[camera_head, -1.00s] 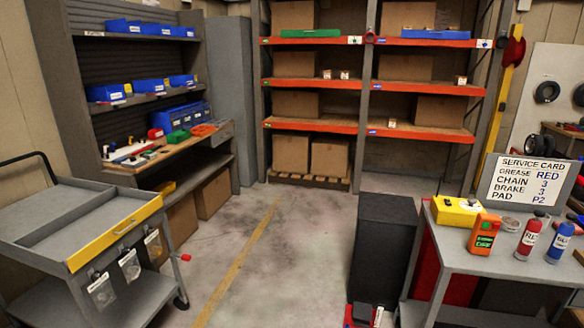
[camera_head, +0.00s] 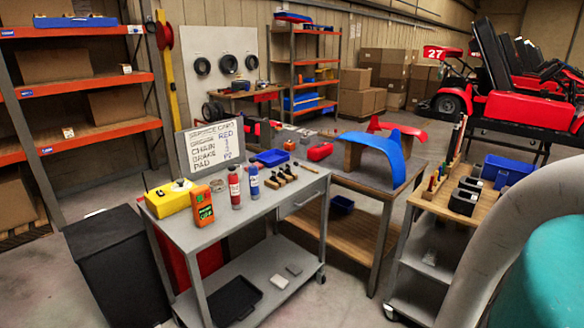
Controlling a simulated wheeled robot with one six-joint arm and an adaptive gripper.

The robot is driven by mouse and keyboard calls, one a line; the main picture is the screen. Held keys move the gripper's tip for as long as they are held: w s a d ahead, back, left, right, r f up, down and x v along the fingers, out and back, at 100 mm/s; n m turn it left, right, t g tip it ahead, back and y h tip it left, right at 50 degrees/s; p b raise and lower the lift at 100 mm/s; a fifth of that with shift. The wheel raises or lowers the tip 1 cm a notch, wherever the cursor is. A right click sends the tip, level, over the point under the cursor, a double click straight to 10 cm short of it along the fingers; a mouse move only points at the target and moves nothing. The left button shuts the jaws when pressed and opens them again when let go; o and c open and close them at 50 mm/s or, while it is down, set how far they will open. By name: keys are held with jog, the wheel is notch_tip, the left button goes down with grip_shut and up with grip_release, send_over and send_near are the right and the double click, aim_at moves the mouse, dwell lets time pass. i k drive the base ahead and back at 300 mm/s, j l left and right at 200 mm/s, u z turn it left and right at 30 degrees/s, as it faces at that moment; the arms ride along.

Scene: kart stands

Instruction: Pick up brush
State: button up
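No brush can be made out for sure. On the grey service cart (camera_head: 225,217), several small dark items with tan parts (camera_head: 281,178) stand in a row right of the bottles. A thin tan stick-like item (camera_head: 308,168) lies near the cart's back right corner. Either could be or include a brush, but they are too small to tell. My gripper is not in view; only part of my arm, grey and teal, shows at the lower right.
The cart also carries a yellow box (camera_head: 170,197), an orange device (camera_head: 202,206), a red bottle (camera_head: 235,187), a blue bottle (camera_head: 254,181) and a sign (camera_head: 210,147). A black bin (camera_head: 120,265) stands left; a wooden-topped cart (camera_head: 448,204) stands right.

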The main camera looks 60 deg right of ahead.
aim_at(298, 165)
jog(key=i+j+z, duration=0.15)
jog(key=i+z, duration=0.15)
jog(key=i, duration=0.2)
jog(key=i+j+z, duration=0.3)
jog(key=i, duration=0.2)
jog(key=z, duration=1.45)
